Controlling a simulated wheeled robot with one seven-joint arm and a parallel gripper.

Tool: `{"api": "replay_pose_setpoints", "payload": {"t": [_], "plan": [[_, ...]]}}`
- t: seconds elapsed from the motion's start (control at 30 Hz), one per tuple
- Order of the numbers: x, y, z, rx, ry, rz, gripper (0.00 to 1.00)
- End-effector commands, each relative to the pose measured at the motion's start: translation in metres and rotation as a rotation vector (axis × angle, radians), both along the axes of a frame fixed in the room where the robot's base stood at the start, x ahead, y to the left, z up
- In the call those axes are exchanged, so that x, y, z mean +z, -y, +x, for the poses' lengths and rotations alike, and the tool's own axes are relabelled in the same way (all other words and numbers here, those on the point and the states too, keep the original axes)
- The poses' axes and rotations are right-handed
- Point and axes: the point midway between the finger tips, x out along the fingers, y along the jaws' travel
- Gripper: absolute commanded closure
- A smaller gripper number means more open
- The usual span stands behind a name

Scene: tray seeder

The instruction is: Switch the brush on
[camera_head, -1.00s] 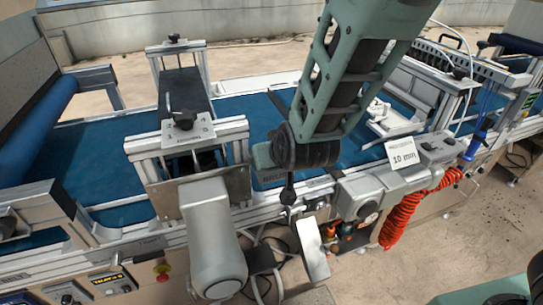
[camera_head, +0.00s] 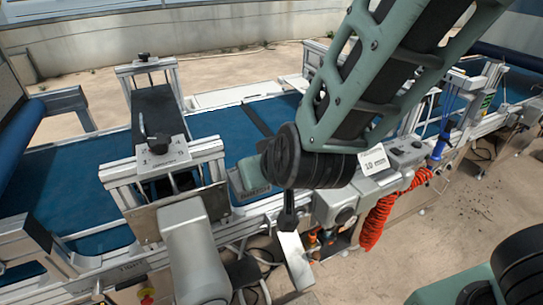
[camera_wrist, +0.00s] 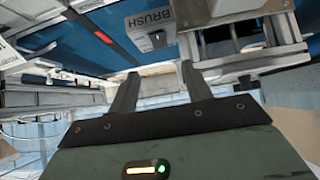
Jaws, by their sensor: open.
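The brush control box (camera_wrist: 142,24), a pale grey box lettered BRUSH, shows at the top of the wrist view. A small dark part sits on its lower end, and I cannot tell the switch position. My gripper (camera_wrist: 160,72) is open and empty, with its two fingers pointing toward the area below the box in the picture. The fingertips look apart from the box. In the head view a grey-green box (camera_head: 249,178) on the conveyor's near side is partly covered by my arm.
The blue conveyor belt (camera_head: 75,165) runs across the view. A metal hopper frame (camera_head: 160,155) and a grey motor housing (camera_head: 194,250) stand left of my arm. A grey unit (camera_head: 337,207) and a coiled red hose (camera_head: 376,222) are on the right.

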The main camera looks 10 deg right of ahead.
Motion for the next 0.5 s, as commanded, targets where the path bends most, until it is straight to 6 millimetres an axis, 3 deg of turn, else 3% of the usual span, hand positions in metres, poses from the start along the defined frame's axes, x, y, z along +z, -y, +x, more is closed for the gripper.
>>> {"api": "replay_pose_setpoints", "payload": {"t": [0.03,0.5], "plan": [[0.014,0.001,-0.01,0.002,-0.001,0.003,0.51],[0.038,0.007,-0.04,-0.003,0.009,0.005,0.51]]}}
